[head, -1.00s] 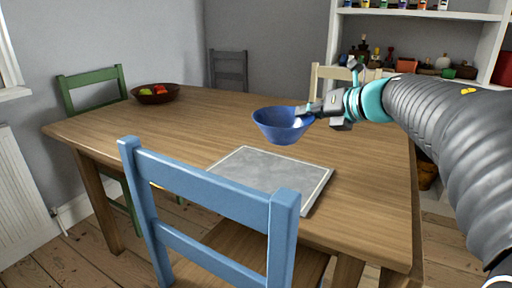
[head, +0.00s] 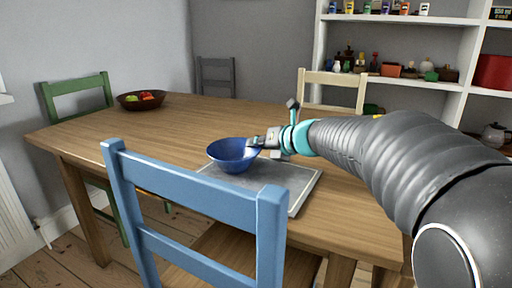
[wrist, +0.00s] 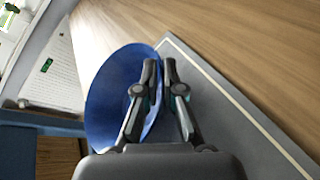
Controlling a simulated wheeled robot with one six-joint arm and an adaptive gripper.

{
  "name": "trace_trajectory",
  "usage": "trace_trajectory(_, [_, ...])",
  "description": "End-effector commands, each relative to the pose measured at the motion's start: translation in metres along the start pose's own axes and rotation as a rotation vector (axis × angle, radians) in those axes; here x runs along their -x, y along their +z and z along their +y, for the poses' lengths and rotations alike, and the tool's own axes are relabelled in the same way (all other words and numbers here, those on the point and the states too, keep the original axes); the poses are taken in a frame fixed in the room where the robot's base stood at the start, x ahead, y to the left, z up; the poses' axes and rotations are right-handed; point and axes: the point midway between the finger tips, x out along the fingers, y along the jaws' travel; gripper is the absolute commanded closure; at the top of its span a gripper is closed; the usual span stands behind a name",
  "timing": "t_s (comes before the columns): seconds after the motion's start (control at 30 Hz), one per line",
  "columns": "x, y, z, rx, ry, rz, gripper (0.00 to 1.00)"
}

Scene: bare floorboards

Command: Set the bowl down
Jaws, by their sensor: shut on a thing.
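The blue bowl (head: 230,158) is upright at the left back part of the grey tray or mat (head: 298,188) in the head view. Whether it touches the surface or hangs just above it I cannot tell. My gripper (head: 260,142) is shut on the bowl's right rim. In the wrist view the bowl (wrist: 112,88) lies on the left, with its rim between the fingertips of my gripper (wrist: 160,72). The pale-edged grey mat (wrist: 232,112) shows to the right of the fingers.
The wooden table (head: 180,122) has free room behind the mat. A brown bowl of fruit (head: 142,101) stands at its far left. A blue chair (head: 195,190) stands at the near edge, and a pale chair (head: 332,76) is behind. Shelves (head: 440,84) stand at the back right.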

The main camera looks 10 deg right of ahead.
Motion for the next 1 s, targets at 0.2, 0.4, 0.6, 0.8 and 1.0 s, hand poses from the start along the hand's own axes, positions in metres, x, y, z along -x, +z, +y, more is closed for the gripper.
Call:
trace_trajectory(0.2, [0.000, 0.000, 0.000, 0.000, 0.001, -0.002, 1.00])
trace_trajectory(0.4, [-0.001, -0.002, -0.001, 0.000, 0.000, 0.000, 0.81])
trace_trajectory(0.6, [-0.001, -0.002, -0.001, 0.000, 0.000, 0.000, 0.69])
trace_trajectory(0.8, [0.001, 0.001, 0.001, 0.000, 0.000, 0.000, 0.69])
trace_trajectory(1.0, [0.025, 0.001, -0.001, 0.001, -0.002, -0.003, 0.69])
